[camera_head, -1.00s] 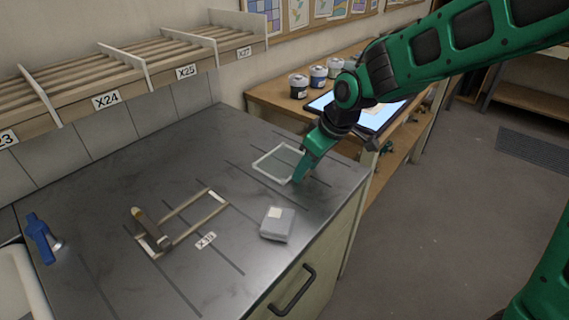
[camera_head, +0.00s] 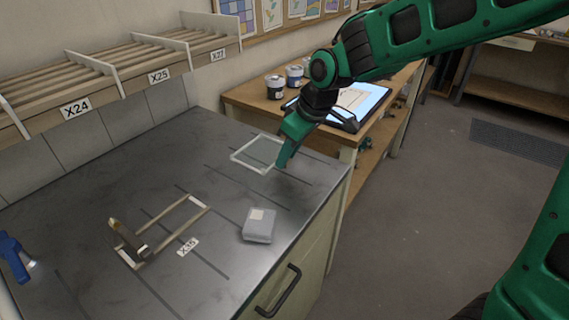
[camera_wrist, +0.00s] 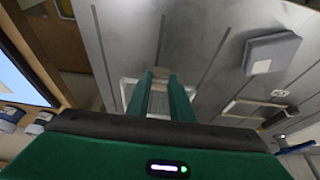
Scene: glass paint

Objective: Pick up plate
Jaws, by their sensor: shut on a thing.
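The plate is a clear square glass pane with a pale edge (camera_head: 254,151), held over the far right part of the dark worktop. My gripper (camera_head: 277,168) is shut on its near right edge. The pane seems a little above the worktop, roughly level. In the wrist view, the two green fingers (camera_wrist: 160,88) are close together, and part of the pale pane (camera_wrist: 129,90) shows beside them. The rest is hidden behind the fingers and gripper body.
A grey box (camera_head: 258,227) sits near the worktop's front edge. A wooden frame jig (camera_head: 163,232) lies left of it, and a blue tool (camera_head: 14,258) stands farther left. A slatted shelf (camera_head: 130,65) lines the wall. A side table holds paint jars (camera_head: 275,88) and a tablet (camera_head: 362,98).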

